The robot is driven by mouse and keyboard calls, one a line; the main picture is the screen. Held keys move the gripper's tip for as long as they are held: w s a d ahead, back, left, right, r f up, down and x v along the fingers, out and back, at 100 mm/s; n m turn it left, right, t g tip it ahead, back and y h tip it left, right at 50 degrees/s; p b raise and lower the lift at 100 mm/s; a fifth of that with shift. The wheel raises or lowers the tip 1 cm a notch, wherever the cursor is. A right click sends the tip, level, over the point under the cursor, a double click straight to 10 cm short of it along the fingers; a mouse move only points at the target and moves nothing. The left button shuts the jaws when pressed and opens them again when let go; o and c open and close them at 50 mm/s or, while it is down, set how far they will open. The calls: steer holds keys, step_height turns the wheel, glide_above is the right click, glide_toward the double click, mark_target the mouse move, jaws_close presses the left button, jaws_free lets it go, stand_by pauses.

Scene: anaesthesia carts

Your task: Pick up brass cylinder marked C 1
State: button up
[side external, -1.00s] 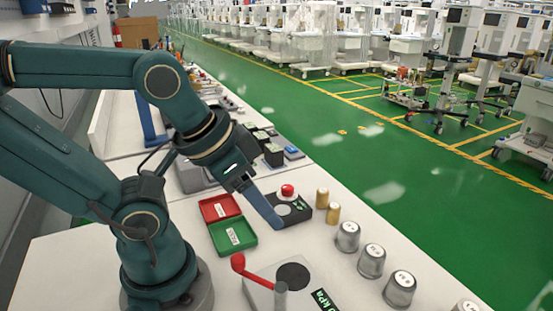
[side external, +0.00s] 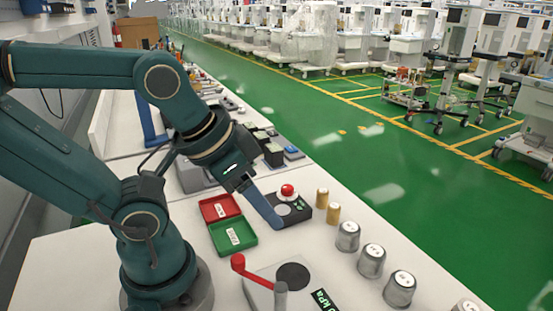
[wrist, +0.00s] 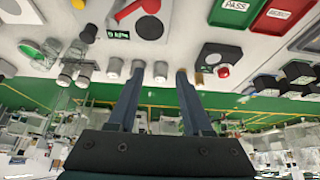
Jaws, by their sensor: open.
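Two brass cylinders stand upright at the table's right side in the side external view, a farther one (side external: 322,197) and a nearer one (side external: 333,213). Their marks are too small to read, so I cannot tell which is C 1. In the wrist view a brass cylinder (wrist: 198,77) shows beside the right finger, partly hidden. My gripper (side external: 277,222) points down to the left of the brass cylinders, above the table near the black device. In the wrist view my gripper (wrist: 159,73) has its two fingers apart with nothing held between them.
Several silver cylinders (side external: 371,261) line the table's right edge. A black device (side external: 301,213) with a red button (side external: 287,190) stands beside the brass cylinders. A red tray (side external: 213,208), a green tray (side external: 225,247) and a red-handled lever (side external: 239,263) lie nearer my base.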

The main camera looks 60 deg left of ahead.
steer(key=o, duration=0.4)
steer(key=shift+c, duration=0.2)
